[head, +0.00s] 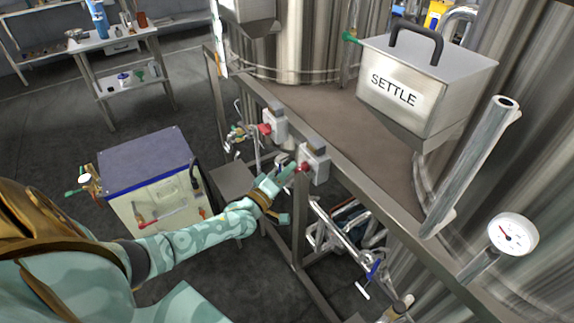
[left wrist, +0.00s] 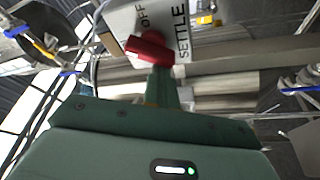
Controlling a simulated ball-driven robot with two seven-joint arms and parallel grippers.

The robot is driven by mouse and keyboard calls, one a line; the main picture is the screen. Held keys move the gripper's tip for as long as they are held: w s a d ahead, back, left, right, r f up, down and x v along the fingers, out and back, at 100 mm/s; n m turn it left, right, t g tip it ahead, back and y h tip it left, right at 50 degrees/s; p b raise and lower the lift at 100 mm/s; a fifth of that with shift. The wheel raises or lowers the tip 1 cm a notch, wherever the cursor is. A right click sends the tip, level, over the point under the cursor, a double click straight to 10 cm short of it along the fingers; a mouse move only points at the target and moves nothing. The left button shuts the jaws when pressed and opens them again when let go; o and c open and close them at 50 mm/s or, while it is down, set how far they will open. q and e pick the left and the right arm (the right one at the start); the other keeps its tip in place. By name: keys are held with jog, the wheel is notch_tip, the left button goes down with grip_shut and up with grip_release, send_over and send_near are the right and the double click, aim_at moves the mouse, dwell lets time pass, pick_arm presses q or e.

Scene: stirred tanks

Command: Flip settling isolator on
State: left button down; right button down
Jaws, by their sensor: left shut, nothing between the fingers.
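The settling isolator is a grey box (head: 316,161) on the frame rail, with a red switch handle (head: 303,168) on its face. In the left wrist view its pale plate (left wrist: 188,22) reads "SETTLE" and "OFF", and the red handle (left wrist: 149,48) lies roughly crosswise, slightly tilted. My left gripper (head: 288,173) reaches in from the left with its tips at the handle. In the left wrist view its shut fingers (left wrist: 160,76) end right at the handle's lower edge; I cannot tell whether they touch it. My right gripper is not in view.
A second grey box (head: 274,124) with a red handle sits further along the same rail. A steel hopper (head: 420,85) labelled "SETTLE" and a dial gauge (head: 513,234) are at the right. A blue-topped cabinet (head: 150,165) stands at the left. Pipes run below the rail.

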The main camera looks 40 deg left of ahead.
pick_arm(q)
jog(key=n+g+p, duration=0.1)
jog(key=n, duration=0.2)
jog(key=shift+d+f, duration=0.15)
jog(key=shift+s+f+n+y+p, duration=0.1)
jog(key=shift+f+n+y+p, duration=0.1)
jog(key=shift+n+y+p, duration=0.35)
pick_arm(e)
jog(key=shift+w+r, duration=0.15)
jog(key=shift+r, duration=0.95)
